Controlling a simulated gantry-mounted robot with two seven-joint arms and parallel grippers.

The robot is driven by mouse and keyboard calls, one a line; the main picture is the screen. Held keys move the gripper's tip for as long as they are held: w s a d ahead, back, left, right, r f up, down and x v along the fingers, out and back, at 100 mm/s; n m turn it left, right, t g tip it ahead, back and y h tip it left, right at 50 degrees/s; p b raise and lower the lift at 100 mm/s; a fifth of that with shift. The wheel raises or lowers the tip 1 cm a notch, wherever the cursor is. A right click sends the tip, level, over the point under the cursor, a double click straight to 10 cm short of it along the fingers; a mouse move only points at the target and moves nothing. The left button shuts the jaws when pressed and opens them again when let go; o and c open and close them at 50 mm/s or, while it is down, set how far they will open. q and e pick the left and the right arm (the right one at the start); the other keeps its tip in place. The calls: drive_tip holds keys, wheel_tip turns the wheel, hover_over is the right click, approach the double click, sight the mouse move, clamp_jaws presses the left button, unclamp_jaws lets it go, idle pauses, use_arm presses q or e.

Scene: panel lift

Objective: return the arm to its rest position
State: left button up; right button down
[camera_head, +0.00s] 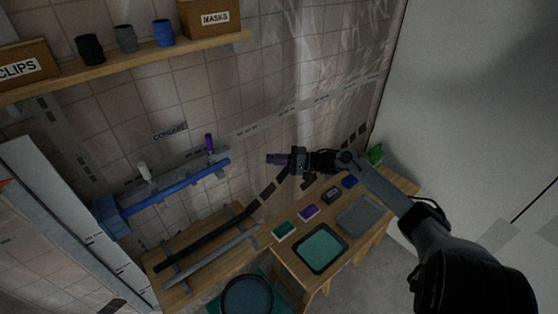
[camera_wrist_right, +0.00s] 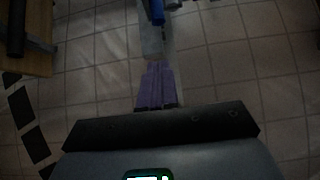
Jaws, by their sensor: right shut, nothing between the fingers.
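My right gripper (camera_head: 274,159) has purple fingers and shows near the middle of the head view, in front of the tiled wall. Its arm comes in from the lower right. The fingers are together with nothing between them. In the right wrist view the purple fingers (camera_wrist_right: 155,85) are closed side by side, pointing up the picture. My left gripper is not in the head view.
A wooden table (camera_head: 285,254) with trays stands below the right arm. A wooden rack (camera_head: 170,296) with long bars is at the lower left. A blue bar (camera_head: 180,185) is on the wall. A shelf (camera_head: 120,68) holds cups and boxes. A round dark bin (camera_head: 247,296) is at the bottom.

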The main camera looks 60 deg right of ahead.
drive_tip(key=s+a+f+m+g+y, duration=0.1)
drive_tip(key=s+a+f, duration=0.2)
drive_tip(key=a+f, duration=0.4)
drive_tip(key=s+a+f+g+y, duration=0.1)
drive_tip(key=s+a+f, duration=0.2)
drive_tip(key=a+f, duration=0.4)
drive_tip(key=s+a+f+n+g+h, duration=0.1)
drive_tip(key=a+f+n+h, duration=0.1)
drive_tip(key=a, duration=0.9)
drive_tip(key=s+a+f+n+g+h, duration=0.1)
drive_tip(key=s+a+f+n, duration=0.15)
drive_tip(key=a, duration=0.85)
drive_tip(key=s+a+r+n+g+h, duration=0.3)
drive_tip(key=a+r+n+g, duration=0.15)
drive_tip(key=a, duration=0.25)
drive_tip(key=s+d+r+n+g+h, duration=0.1)
drive_tip(key=s+d+n+g+h, duration=0.15)
drive_tip(key=s+n+g, duration=0.45)
wheel_tip(320, 180, up, 13)
drive_tip(key=s+t+p, duration=0.1)
drive_tip(key=t+p, duration=0.1)
drive_tip(key=p, duration=1)
drive_tip(key=shift+s+n+p, duration=0.3)
drive_tip(key=shift+s+n, duration=0.05)
drive_tip(key=shift+n, duration=0.05)
